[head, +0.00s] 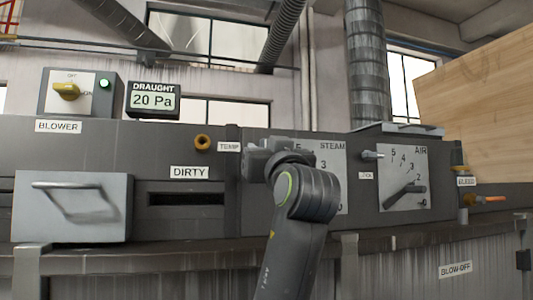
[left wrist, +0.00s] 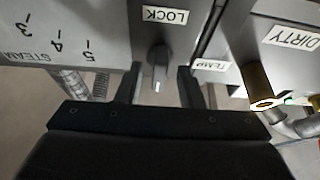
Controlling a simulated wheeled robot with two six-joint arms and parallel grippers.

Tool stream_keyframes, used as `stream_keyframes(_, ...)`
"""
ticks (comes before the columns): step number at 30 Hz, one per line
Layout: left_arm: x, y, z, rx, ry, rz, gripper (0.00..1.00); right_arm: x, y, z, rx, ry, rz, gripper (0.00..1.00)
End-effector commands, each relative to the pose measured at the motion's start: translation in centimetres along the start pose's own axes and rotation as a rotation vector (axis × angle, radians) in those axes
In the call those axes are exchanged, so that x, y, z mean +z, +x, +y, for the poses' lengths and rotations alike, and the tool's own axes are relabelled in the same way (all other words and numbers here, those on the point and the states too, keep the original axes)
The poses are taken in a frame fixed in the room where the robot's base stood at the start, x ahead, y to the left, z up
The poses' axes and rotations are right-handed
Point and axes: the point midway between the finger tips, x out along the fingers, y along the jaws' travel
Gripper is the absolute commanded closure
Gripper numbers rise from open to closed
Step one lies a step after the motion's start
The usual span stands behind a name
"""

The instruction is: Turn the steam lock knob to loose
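The steam lock knob (left wrist: 160,66) is a small grey lever beside the white LOCK label (left wrist: 165,15) in the left wrist view, which shows the panel upside down. My left gripper (left wrist: 160,78) is open, with one finger on each side of the knob and visible gaps between. In the head view my left gripper (head: 262,158) is at the panel, left of the STEAM dial (head: 331,160), and hides the steam lock knob and part of the dial. The STEAM dial's pointer is hidden there. My right gripper is in neither view.
The AIR dial (head: 405,170) has its own small lever (head: 373,155) at its upper left. A brass fitting (head: 202,142) sits near the TEMP label (head: 229,147). The DIRTY slot (head: 187,199) and a handled drawer (head: 72,207) are to the left.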

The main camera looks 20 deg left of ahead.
Motion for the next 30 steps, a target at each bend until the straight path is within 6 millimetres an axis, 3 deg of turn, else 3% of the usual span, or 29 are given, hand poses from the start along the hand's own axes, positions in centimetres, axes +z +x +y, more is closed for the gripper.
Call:
stream_keyframes(8,0.3,-0.1,0.1,0.001,0.002,-0.006,0.65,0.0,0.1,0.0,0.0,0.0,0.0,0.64)
stream_keyframes(13,0.6,-1.7,0.2,0.004,0.001,-0.006,0.65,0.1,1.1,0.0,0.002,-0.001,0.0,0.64)
stream_keyframes(30,0.6,-14.6,0.1,0.005,-0.001,-0.005,0.65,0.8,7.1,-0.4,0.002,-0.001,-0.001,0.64)
